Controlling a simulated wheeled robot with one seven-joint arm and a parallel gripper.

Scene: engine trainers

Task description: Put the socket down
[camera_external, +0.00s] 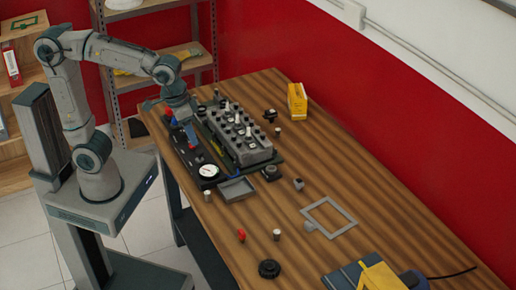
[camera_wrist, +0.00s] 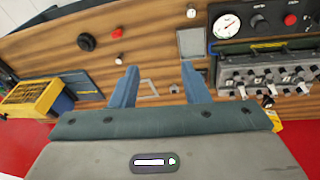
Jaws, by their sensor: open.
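My gripper (camera_wrist: 158,74) is open, with its two blue fingers apart and nothing held between them. In the outside view my gripper (camera_external: 190,134) is above the far left end of the black gauge panel. Several small metallic, socket-like pieces stand apart on the wooden table. One piece (camera_external: 207,195) is by the left edge, also in the wrist view (camera_wrist: 191,13). Another piece (camera_external: 277,234) is in front, and also shows in the wrist view (camera_wrist: 119,61). A third piece (camera_external: 298,184) lies right of the tray. I cannot tell which is the task's socket.
The grey engine block (camera_external: 245,150) stands beside the gauge panel (camera_external: 208,172). A shallow grey tray (camera_external: 238,190), a flat frame (camera_external: 346,229), a red-topped piece (camera_external: 241,235) and a black disc (camera_external: 268,269) lie nearer. A yellow box (camera_external: 297,101) stands behind. The table's right side has free room.

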